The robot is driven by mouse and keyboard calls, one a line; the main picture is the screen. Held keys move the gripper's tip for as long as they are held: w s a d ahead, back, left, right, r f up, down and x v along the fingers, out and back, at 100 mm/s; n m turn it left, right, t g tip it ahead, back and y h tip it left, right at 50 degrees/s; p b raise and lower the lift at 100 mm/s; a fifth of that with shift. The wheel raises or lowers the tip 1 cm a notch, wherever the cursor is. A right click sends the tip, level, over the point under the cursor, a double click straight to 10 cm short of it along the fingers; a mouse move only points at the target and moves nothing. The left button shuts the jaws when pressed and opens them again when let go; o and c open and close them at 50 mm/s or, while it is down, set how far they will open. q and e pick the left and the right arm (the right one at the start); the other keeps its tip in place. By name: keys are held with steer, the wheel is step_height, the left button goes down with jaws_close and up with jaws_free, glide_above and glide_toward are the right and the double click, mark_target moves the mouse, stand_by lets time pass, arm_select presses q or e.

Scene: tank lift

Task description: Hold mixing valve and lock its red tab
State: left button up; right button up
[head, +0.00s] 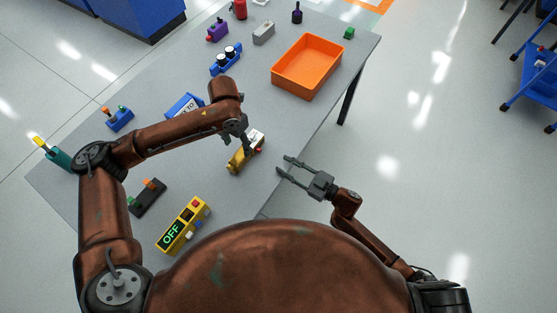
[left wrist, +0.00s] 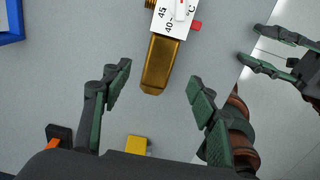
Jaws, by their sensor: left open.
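The mixing valve (head: 238,160) is brassy yellow with a white face and lies on the grey table near its right edge. In the left wrist view the valve (left wrist: 164,66) shows a white scale reading 45, 40 and °C. Its red tab (left wrist: 196,27) sticks out on the right side of the white face. My left gripper (head: 238,138) is open above the valve and partly hides it. In the left wrist view its fingers stand apart on either side of the brass end, not touching it. My right gripper (head: 283,164) is open and empty, right of the valve by the table edge.
An orange tray (head: 277,82) stands at the back right. A yellow box reading OFF (head: 183,226) and a dark block with orange and green parts (head: 147,197) lie at the front left. A blue-framed sign (head: 184,106) is behind my left arm. Several small items stand farther back.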

mark_target(239, 156)
arm_select(q)
step_height(239, 156, down, 8)
steer(key=shift+r, duration=0.15)
stand_by(0.3)
steer(key=shift+c, duration=0.7)
